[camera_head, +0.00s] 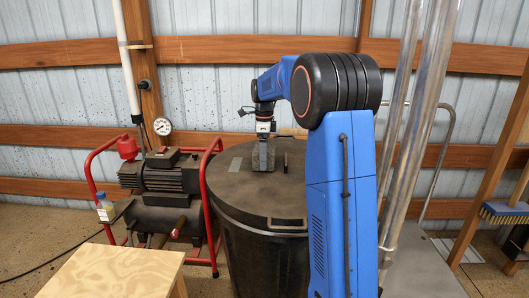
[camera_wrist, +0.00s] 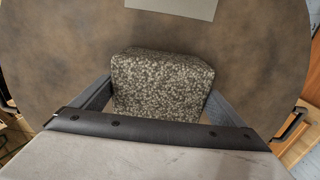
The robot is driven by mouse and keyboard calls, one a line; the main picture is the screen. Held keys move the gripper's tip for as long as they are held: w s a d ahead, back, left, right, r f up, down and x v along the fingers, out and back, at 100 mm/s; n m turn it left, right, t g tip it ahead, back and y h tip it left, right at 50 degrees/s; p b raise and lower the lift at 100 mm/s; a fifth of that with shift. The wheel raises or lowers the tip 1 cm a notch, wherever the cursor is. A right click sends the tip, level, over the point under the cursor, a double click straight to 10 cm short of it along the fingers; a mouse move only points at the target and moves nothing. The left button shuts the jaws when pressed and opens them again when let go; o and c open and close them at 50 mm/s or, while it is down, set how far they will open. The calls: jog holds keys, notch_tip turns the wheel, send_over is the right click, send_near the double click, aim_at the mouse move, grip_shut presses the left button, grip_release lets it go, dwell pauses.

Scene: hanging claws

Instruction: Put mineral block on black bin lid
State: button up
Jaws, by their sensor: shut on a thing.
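The mineral block (camera_wrist: 160,82) is a speckled grey block held between the two fingers of my gripper (camera_wrist: 155,98) in the wrist view. In the head view my gripper (camera_head: 263,145) points down over the back part of the black bin lid (camera_head: 235,195), with the block (camera_head: 263,160) low between its fingers. The lid is round, dark and mottled brown-black, and it fills the background of the wrist view (camera_wrist: 60,45). The block is over the lid. I cannot tell whether its underside touches the lid.
A pale rectangular label (camera_wrist: 172,8) lies on the lid beyond the block. A red-framed compressor (camera_head: 165,190) stands left of the bin, and a wooden stool (camera_head: 115,272) is at the front left. Metal pipes (camera_head: 410,140) stand to the right. The lid around the block is clear.

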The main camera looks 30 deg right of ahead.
jog(key=shift+f, duration=0.15)
jog(key=o, duration=1.8)
jog(key=shift+f, duration=0.1)
jog(key=shift+c, duration=0.2)
